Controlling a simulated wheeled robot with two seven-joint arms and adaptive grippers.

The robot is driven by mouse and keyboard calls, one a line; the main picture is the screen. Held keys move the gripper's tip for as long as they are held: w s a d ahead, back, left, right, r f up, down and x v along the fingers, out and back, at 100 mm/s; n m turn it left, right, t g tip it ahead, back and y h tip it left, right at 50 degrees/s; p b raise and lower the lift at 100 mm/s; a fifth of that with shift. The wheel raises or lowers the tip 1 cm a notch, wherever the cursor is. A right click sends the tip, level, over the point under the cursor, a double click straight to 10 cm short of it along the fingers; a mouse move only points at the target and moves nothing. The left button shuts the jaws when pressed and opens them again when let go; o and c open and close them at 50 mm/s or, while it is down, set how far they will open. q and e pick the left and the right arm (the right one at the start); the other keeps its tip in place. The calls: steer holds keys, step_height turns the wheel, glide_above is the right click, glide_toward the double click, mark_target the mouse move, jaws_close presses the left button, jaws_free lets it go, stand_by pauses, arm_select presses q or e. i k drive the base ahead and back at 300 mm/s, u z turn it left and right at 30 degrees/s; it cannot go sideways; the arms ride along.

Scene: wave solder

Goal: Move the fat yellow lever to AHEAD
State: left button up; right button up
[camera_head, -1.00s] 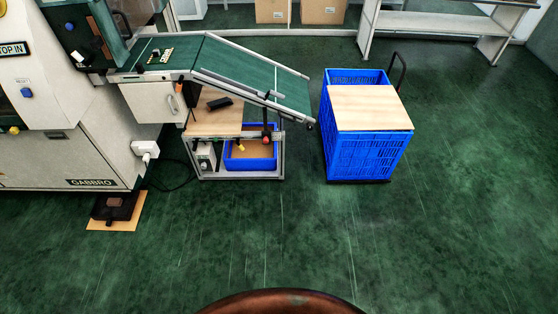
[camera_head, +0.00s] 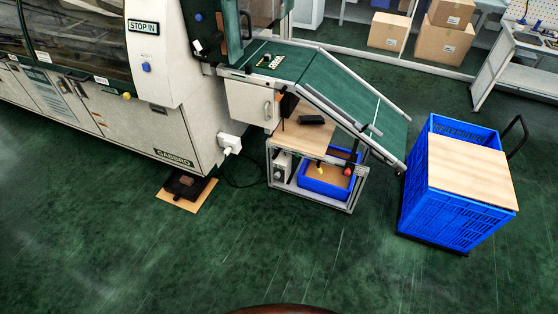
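I see no clear fat yellow lever with a readable AHEAD mark. A small yellow knob-like part (camera_head: 127,96) sticks out of the white machine (camera_head: 190,140), just below and left of a blue part (camera_head: 146,67). A second small yellow piece (camera_head: 320,170) shows by the blue bin under the sloping conveyor. Both are too small to tell their shape or setting. Neither of my grippers is in view.
A green conveyor (camera_head: 345,88) slopes down right from the machine. Below it stand a wood-topped cart and a blue bin (camera_head: 325,187). A blue crate (camera_head: 440,205) with a board on top stands at right. A dark pedal-like thing (camera_head: 185,185) lies on the floor. The front floor is clear.

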mark_target(319, 169)
steer(key=u, duration=0.35)
steer(key=i, duration=0.75)
steer(key=z, duration=0.6)
steer(key=i, duration=0.7)
steer(key=z, duration=0.6)
